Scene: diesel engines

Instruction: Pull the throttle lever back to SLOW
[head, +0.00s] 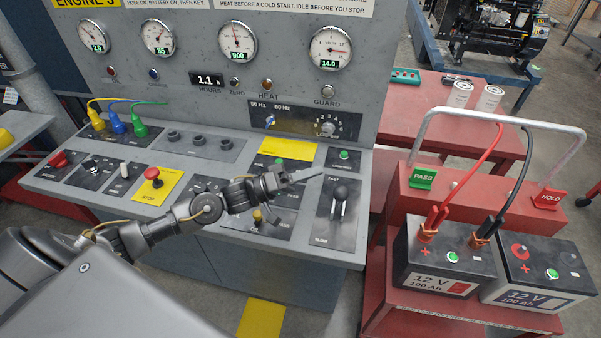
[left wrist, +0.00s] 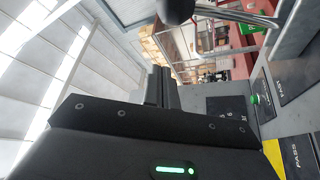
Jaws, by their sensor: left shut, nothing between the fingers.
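The throttle lever (head: 340,194) has a black ball knob on metal rods and stands on a dark plate (head: 322,224) at the right of the console. The plate reads FAST at its far end and SLOW at its near end. The knob is nearer the FAST end. My left gripper (head: 312,173) is shut and empty, just left of and beyond the knob, with a gap between them. In the left wrist view, its fingers (left wrist: 161,88) are together, and the black knob (left wrist: 176,9) with its metal rods shows at the top edge. My right gripper is out of view.
A green button (head: 344,155) lies behind the lever. Gauges and a dial panel (head: 305,122) rise behind. A red battery cart (head: 390,300) with two batteries stands close on the right.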

